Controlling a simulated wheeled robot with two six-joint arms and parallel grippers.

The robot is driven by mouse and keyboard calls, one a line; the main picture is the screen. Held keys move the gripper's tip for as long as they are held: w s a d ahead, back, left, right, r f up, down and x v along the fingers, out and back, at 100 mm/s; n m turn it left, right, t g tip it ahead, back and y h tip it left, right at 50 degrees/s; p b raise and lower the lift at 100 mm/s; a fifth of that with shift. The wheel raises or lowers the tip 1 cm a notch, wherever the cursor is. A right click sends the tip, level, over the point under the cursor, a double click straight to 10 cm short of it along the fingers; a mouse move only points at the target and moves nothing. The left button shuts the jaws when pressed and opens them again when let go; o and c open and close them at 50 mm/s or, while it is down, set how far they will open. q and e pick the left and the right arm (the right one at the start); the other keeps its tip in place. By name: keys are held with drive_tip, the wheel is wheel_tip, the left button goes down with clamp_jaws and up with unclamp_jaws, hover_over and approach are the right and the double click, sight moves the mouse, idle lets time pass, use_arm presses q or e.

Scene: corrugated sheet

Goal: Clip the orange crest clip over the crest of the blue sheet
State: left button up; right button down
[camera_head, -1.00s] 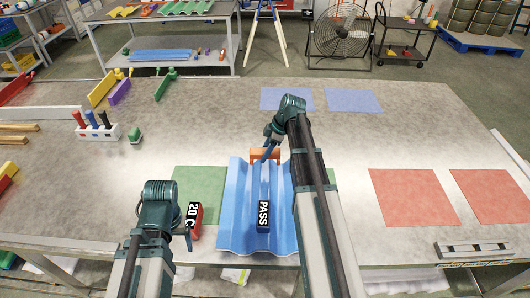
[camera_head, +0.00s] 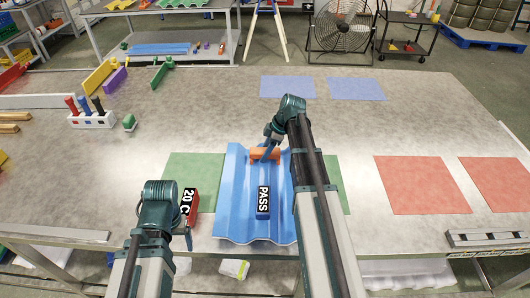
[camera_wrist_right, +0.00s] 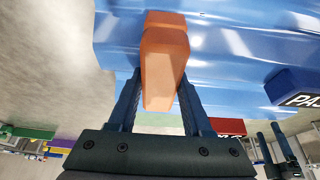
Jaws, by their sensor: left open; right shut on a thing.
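The blue corrugated sheet (camera_head: 235,205) lies on the table over a green mat. The orange crest clip (camera_head: 264,153) is at the sheet's far end, on or just above the middle crest; I cannot tell whether it is seated. My right gripper (camera_head: 269,146) is shut on the clip, and the right wrist view shows the clip (camera_wrist_right: 163,65) between its fingers with the sheet (camera_wrist_right: 225,65) beyond. A dark blue block marked PASS (camera_head: 263,203) rests on the sheet nearer me. My left gripper (camera_head: 186,232) is open, near the table's front edge, left of the sheet.
A red block marked 20 (camera_head: 191,203) is beside my left gripper. Green mat (camera_head: 190,172) shows beside the sheet. Red mats (camera_head: 422,184) lie at right and blue mats (camera_head: 287,87) at the back. A white holder with coloured handles (camera_head: 92,120) stands at left.

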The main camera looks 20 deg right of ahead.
drive_tip(key=shift+s+a+f+b, duration=0.25)
drive_tip(key=shift+s+f+b, duration=0.3)
drive_tip(key=shift+s+b, duration=0.1)
idle(0.6)
drive_tip(key=shift+c, duration=1.4)
unclamp_jaws()
drive_tip(key=shift+r, duration=0.15)
drive_tip(key=shift+r+p, duration=0.25)
drive_tip(key=shift+p, duration=0.2)
drive_tip(key=shift+w+p+v, duration=0.2)
drive_tip(key=shift+p+v, duration=3.1)
drive_tip(key=shift+v, duration=0.2)
drive_tip(key=shift+w+p+v, duration=0.2)
drive_tip(key=shift+p+v, duration=3.1)
drive_tip(key=shift+v, duration=0.15)
drive_tip(key=shift+d+f, duration=0.15)
drive_tip(key=b+x, duration=1.1)
drive_tip(key=x, duration=0.1)
drive_tip(key=shift+w+d+f+b, duration=0.1)
drive_tip(key=shift+w+f+b, duration=0.15)
drive_tip(key=shift+b, duration=0.15)
drive_tip(key=shift+s+r, duration=0.1)
drive_tip(key=shift+s, duration=0.05)
